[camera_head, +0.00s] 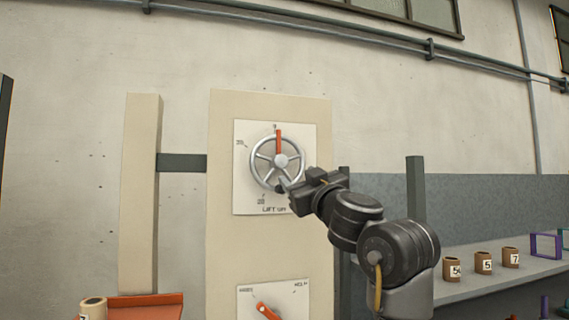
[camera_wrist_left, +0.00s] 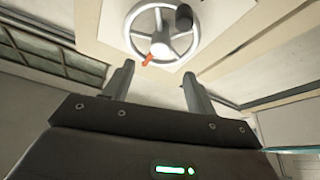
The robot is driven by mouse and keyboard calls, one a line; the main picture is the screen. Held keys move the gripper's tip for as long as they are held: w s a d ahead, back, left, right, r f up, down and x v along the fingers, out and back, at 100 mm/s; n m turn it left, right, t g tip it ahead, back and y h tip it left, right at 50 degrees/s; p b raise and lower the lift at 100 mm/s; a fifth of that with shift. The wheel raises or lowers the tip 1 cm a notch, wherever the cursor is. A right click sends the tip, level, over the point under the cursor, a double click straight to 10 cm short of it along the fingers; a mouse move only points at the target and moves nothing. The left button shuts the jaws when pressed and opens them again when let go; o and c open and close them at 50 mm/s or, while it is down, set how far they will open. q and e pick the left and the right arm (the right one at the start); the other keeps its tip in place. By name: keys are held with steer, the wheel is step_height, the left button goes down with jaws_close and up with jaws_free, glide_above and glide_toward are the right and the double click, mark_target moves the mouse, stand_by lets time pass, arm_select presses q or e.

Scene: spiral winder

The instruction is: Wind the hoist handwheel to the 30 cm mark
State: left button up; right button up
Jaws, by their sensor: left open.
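The hoist handwheel (camera_head: 278,162) is a silver spoked wheel on a white dial plate (camera_head: 243,180). Its orange spoke (camera_head: 279,142) points straight up at the 0 mark. A 30-like mark (camera_head: 240,142) is at the plate's left, and small lettering like "LIFT cm" is below. My left gripper (camera_head: 290,187) is at the wheel's lower right rim, partly covering it. In the left wrist view, its open, empty fingers (camera_wrist_left: 158,86) point toward the wheel (camera_wrist_left: 138,35). A dark knob (camera_wrist_left: 184,17) stands on the rim beyond the fingertips, apart from them. My right gripper is out of view.
A lower plate (camera_head: 286,292) with a red lever (camera_head: 267,311) is below the dial on the beige panel (camera_head: 222,240). A shelf (camera_head: 500,275) at right holds several numbered brown containers (camera_head: 484,262) and a purple frame. An orange tray (camera_head: 150,306) stands lower left.

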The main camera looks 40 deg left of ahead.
mark_target(282, 164)
arm_select(q)
steer(key=p+x, duration=0.5)
steer(key=x, duration=0.4)
steer(key=shift+r, duration=0.15)
steer(key=shift+w+a+r+p, duration=0.1)
steer(key=shift+w+a+p, duration=0.15)
steer(key=shift+a+p, duration=0.2)
steer(key=shift+c, duration=0.3)
steer(key=c, duration=0.5)
jaws_close()
